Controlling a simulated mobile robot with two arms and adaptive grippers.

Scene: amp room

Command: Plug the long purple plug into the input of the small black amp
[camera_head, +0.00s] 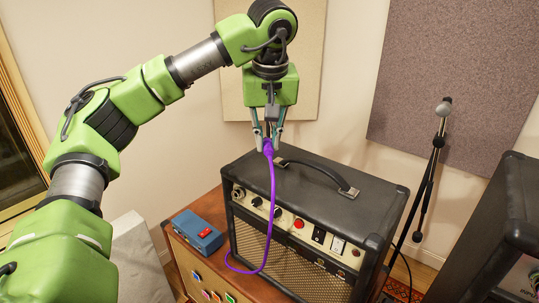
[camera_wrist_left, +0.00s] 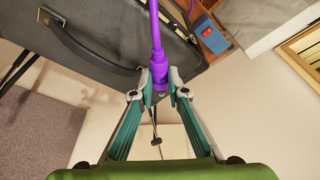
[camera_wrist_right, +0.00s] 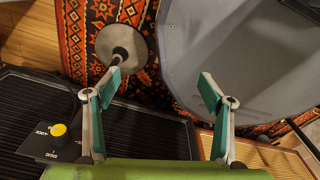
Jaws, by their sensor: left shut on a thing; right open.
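The small black amp (camera_head: 310,215) stands on a wooden cabinet, its cream control panel (camera_head: 290,222) facing front. A round socket (camera_head: 238,194) shows at the panel's left end; its label is too small to read. My left gripper (camera_head: 267,147) is shut on the purple plug (camera_head: 268,145), above the amp's top near its back edge. In the left wrist view the plug (camera_wrist_left: 160,78) sits between the fingertips. Its purple cable (camera_head: 273,200) hangs down across the amp's front. My right gripper (camera_wrist_right: 158,86) is open and empty in the right wrist view.
A blue box with a red switch (camera_head: 198,231) sits on the wooden cabinet (camera_head: 188,265), left of the amp. The amp's handle (camera_head: 318,174) stands up from its top. A microphone stand (camera_head: 432,170) and another dark amp (camera_head: 485,230) are at right.

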